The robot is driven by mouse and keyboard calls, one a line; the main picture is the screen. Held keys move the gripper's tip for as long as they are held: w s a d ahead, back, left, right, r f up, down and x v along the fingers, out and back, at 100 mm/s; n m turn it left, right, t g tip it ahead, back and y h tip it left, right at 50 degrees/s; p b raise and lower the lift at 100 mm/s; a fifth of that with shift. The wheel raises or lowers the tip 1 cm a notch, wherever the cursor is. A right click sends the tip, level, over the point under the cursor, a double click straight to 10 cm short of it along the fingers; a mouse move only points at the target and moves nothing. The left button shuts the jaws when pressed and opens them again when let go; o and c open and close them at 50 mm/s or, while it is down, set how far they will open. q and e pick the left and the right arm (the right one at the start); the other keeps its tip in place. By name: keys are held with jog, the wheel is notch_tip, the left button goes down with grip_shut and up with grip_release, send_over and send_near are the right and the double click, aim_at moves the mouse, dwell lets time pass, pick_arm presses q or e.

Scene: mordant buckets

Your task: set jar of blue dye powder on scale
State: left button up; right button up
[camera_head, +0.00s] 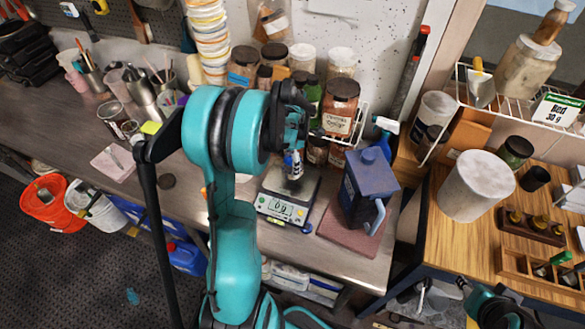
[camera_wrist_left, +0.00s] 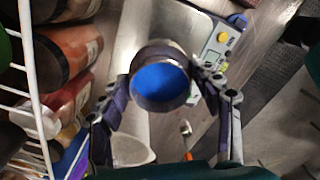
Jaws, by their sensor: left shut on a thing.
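The jar of blue dye powder (camera_wrist_left: 160,80) is open-topped, with bright blue powder inside a dark rim. In the left wrist view it sits between the two fingers of my left gripper (camera_wrist_left: 166,88), which is shut on it. In the head view my left gripper (camera_head: 294,142) points down over the scale (camera_head: 281,208). The jar is mostly hidden there by the gripper. The scale has a metal plate and a lit display; part of it shows in the left wrist view (camera_wrist_left: 211,48). Whether jar and plate touch cannot be told. My right arm shows only partly at the lower right.
A blue jug (camera_head: 368,185) stands on a pinkish mat (camera_head: 350,238) right of the scale. Jars of powder, including a rust-coloured one (camera_head: 339,108), crowd a white rack behind. Stacked cups (camera_head: 208,40) stand at the back. The bench left of my arm is partly clear.

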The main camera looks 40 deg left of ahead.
pick_arm(q)
jog(key=shift+w+a+f, duration=0.25)
jog(key=shift+a+f, duration=0.1)
jog(key=shift+f, duration=2)
jog(key=shift+b, duration=0.35)
jog(key=shift+f, duration=0.15)
jog(key=o, duration=1.3)
